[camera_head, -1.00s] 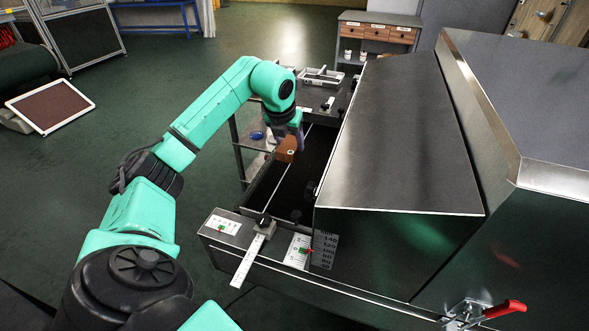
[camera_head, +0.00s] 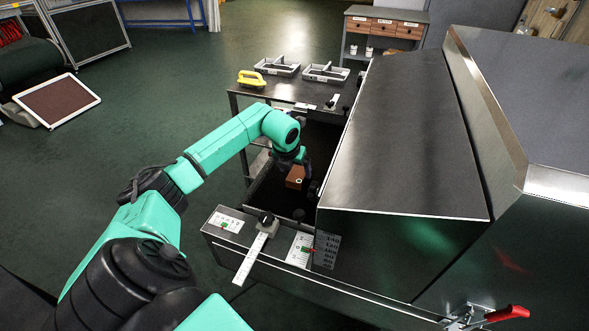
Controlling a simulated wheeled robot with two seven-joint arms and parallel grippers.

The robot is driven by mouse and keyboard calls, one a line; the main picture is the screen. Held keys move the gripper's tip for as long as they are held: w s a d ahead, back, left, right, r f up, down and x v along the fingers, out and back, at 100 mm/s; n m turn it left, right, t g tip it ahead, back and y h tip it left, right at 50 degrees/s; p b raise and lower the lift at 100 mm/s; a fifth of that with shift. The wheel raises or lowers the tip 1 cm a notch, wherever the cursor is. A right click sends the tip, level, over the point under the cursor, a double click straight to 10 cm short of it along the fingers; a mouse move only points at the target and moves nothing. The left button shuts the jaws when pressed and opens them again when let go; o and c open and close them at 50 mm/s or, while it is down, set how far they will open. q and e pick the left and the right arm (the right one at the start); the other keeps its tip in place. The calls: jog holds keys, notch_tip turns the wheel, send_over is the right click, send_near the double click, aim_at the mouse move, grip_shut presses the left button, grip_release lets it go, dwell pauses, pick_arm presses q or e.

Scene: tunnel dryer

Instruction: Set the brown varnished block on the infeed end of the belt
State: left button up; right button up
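The brown varnished block (camera_head: 295,177) is low inside the dark infeed trough, over the black belt (camera_head: 279,193) at the open end left of the dryer hood. A small pale mark shows on it. My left gripper (camera_head: 301,169) reaches down into the trough, right at the block. One dark finger shows just right of the block; the other is hidden. I cannot tell whether the fingers still grip the block, or whether its underside touches the belt. My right gripper is out of view.
The steel hood (camera_head: 400,140) rises close on the right. A ruler stop (camera_head: 255,250) crosses the near edge, beside label plates. A red-handled clamp (camera_head: 505,313) is at lower right.

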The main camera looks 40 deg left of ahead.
pick_arm(q)
jog(key=b+v, duration=0.1)
jog(key=v, duration=1.1)
jog(key=shift+w+r, duration=0.1)
dwell(0.8)
